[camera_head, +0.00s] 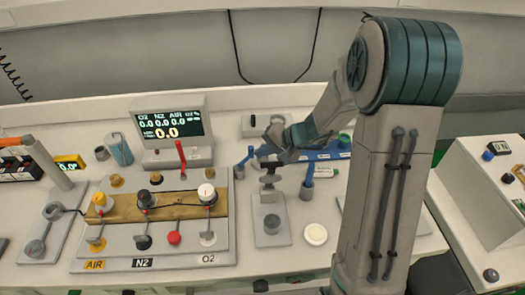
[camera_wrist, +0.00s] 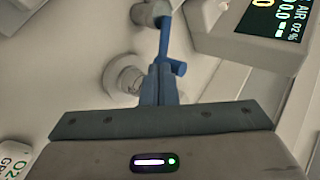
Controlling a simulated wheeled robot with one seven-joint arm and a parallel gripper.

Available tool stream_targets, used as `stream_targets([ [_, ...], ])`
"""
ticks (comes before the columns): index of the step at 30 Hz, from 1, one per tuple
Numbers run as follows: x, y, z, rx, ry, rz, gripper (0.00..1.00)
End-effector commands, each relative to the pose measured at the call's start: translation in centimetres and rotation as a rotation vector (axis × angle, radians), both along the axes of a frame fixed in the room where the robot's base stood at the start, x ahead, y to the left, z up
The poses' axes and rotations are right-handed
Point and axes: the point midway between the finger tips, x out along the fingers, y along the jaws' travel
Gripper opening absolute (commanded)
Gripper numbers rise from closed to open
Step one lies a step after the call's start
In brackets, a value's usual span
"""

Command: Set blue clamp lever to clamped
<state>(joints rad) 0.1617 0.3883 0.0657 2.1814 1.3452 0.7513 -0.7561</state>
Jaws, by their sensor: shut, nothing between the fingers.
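A blue lever (camera_head: 246,157) stands on a small grey fitting just right of the monitor in the head view. In the wrist view the blue lever (camera_wrist: 164,42) runs from a grey fitting down to the fingertips, with a short blue cross piece near its end. My gripper (camera_head: 264,152) is shut and empty, right beside the lever. In the wrist view its closed fingers (camera_wrist: 160,82) overlap the lever's near end; I cannot tell whether they touch. A second blue lever (camera_head: 309,177) stands further right on a grey fitting.
A monitor (camera_head: 160,123) is close on the left, also at the upper right of the wrist view (camera_wrist: 265,25). A grey stand (camera_head: 270,218) and a white round cap (camera_head: 316,235) are in front. A blue rail (camera_head: 325,154) runs behind.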

Motion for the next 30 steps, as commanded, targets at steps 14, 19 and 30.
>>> stream_targets([
  [14,-1.1,-0.2,0.0,0.0,0.001,-0.001,0.0],
  [19,-1.2,-0.5,0.4,0.0,-0.001,0.001,0.0],
  [30,-2.9,-4.3,5.1,0.0,-0.001,0.008,0.0],
])
